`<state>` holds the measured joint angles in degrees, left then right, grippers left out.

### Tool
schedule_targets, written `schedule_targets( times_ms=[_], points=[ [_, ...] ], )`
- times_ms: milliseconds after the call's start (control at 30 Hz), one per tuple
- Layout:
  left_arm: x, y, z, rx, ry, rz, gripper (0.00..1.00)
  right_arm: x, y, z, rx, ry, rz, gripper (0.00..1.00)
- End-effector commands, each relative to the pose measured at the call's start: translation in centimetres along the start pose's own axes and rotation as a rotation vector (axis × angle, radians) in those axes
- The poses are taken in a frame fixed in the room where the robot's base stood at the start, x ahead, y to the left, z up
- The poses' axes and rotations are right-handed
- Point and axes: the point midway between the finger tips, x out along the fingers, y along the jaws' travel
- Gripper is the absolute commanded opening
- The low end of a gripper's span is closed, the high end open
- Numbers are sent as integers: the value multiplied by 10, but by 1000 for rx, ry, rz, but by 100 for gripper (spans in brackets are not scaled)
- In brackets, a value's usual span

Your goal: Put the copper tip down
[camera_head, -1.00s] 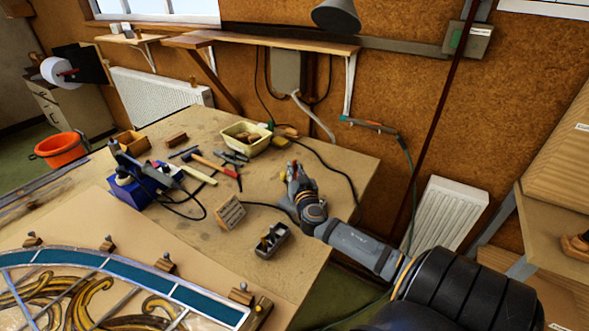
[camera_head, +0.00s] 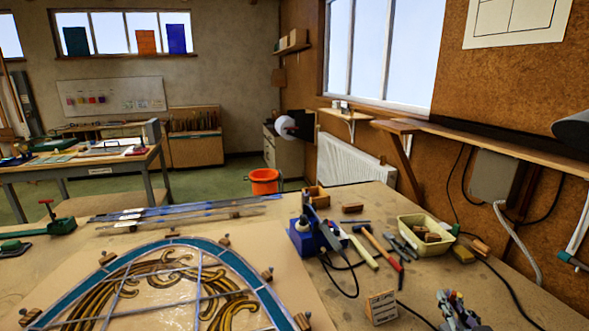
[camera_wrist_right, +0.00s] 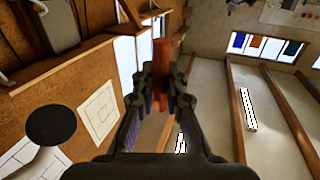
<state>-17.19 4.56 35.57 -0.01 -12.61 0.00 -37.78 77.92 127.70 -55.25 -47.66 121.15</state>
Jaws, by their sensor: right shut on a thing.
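My right gripper (camera_head: 452,303) shows at the lower right of the head view, over the right part of the workbench, cut off by the bottom edge. In the right wrist view my right gripper (camera_wrist_right: 160,92) is shut on the copper tip (camera_wrist_right: 160,58), a reddish-brown bar standing out beyond the fingers. My left gripper is not in view.
A small slotted block (camera_head: 381,307) stands left of the right gripper. A blue soldering station (camera_head: 303,240), a hammer (camera_head: 383,246) and a cream tray (camera_head: 425,237) are farther back. The leaded panel (camera_head: 172,282) fills the front left. Cables cross the bench.

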Motion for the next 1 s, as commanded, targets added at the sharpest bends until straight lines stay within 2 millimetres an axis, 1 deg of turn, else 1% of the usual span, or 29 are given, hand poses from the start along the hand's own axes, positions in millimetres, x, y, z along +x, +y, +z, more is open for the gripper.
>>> schedule_targets(
  times_ms=[33, 333, 467, 767, 867, 900, 1000],
  points=[
    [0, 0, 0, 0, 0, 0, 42, -3, -7, 0, -6, -3, -26, 0],
    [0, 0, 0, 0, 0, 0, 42, -11, -24, 0, -4, -1, -82, 0],
    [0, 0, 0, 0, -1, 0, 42, -20, -44, -2, 2, 6, -147, 0],
    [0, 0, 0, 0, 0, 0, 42, -30, -64, -1, 4, 9, -211, 0],
    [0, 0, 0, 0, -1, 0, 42, -38, -78, -1, 9, 11, -256, 0],
    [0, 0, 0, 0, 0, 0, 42, -44, -87, 0, 2, 7, -289, 0],
    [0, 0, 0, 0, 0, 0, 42, -58, -106, 2, 2, 5, -355, 0]
  ],
)
